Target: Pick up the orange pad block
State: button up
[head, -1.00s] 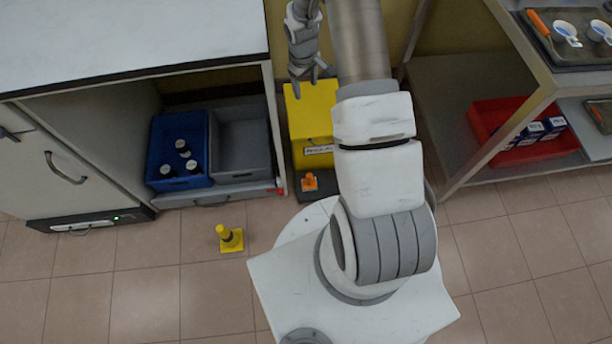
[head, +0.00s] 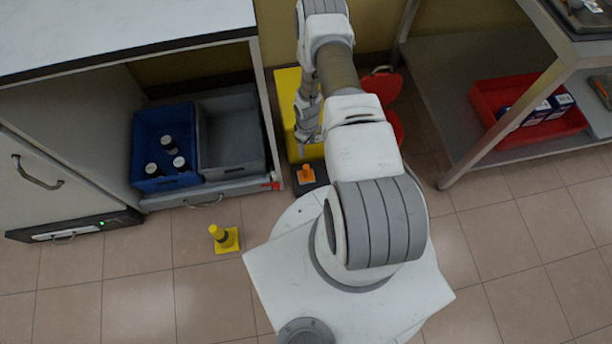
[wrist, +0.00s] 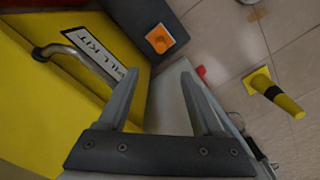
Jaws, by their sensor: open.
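The orange pad block (head: 305,175) sits on a dark pad (head: 310,188) at the foot of the yellow box, left of my base. In the wrist view the orange block (wrist: 159,39) shows at top centre on the dark surface, beyond my fingertips. My gripper (head: 303,148) is above and just behind the block in the head view, in front of the yellow box. Its two fingers (wrist: 158,75) are apart with nothing between them.
The yellow box (head: 287,100) with a metal handle (wrist: 75,58) is close to my gripper. A cabinet with a blue bin (head: 165,135) of dark bottles and a grey bin (head: 230,140) stands left. A yellow post (head: 222,238) is on the floor. A shelf with a red tray (head: 545,125) is right.

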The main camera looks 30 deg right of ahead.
jog(key=b, duration=0.4)
send_over(306, 167)
notch_tip(306, 167, down, 10)
jog(key=shift+d+f, duration=0.15)
jog(key=shift+f, duration=0.05)
jog(key=shift+f+b, duration=1.3)
jog(key=shift+f, duration=1.35)
jog(key=shift+r, duration=0.1)
jog(key=shift+c, duration=0.4)
grip_shut()
